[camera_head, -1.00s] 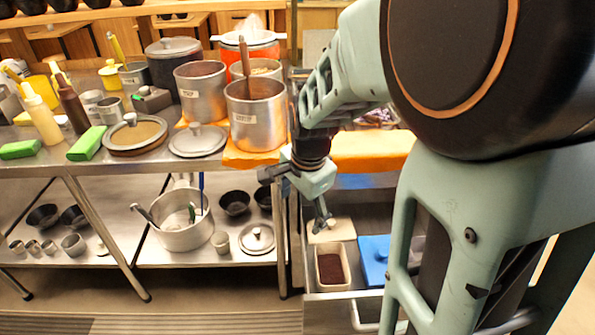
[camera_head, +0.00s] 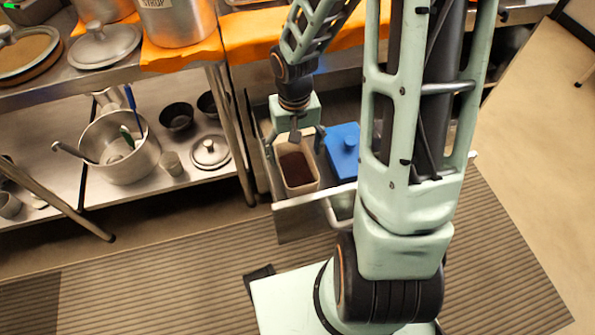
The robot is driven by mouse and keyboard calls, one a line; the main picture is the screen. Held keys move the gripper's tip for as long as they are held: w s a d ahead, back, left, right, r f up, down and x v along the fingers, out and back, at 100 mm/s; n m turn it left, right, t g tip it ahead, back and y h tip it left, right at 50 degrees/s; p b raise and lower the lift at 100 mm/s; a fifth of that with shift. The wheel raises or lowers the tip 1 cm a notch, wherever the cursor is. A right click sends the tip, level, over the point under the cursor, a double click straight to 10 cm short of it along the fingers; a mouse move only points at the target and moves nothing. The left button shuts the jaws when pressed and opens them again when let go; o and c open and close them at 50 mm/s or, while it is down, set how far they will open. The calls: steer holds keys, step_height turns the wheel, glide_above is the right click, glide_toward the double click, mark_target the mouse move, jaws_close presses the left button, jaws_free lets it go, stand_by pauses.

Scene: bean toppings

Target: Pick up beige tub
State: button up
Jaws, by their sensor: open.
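The beige tub (camera_head: 303,190) sits in the open drawer, with dark brown contents inside. My gripper (camera_head: 295,146) is open above the far end of the tub. One finger shows on the left of the tub and one on the right. I cannot tell whether the fingers touch its walls.
The drawer (camera_head: 300,219) stands open beside the metal counter. A blue lidded tub (camera_head: 344,158) is close on the right of the beige tub. A large pot (camera_head: 120,160) and a lid (camera_head: 210,152) lie on the shelf to the left. Floor in front is clear.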

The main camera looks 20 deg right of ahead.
steer(key=f+b, duration=0.1)
steer(key=f, duration=0.3)
steer(key=f+b, duration=0.2)
steer(key=f, duration=0.2)
steer(key=shift+w+d+f+b, duration=0.1)
steer(key=shift+d+f+b, duration=0.1)
steer(key=shift+f+b, duration=0.1)
steer(key=shift+r, duration=0.1)
steer(key=shift+c, duration=0.5)
steer(key=c, duration=1.3)
steer(key=shift+r, duration=0.1)
steer(key=shift+c, duration=0.2)
step_height(320, 180, up, 25)
steer(key=p, duration=1.5)
steer(key=w+f+b, duration=0.2)
steer(key=w+b, duration=0.6)
steer(key=b, duration=0.4)
step_height(320, 180, up, 20)
steer(key=r+p, duration=0.1)
steer(key=p, duration=3)
glide_above(296, 178)
steer(key=w, duration=0.6)
steer(key=shift+s+f, duration=0.25)
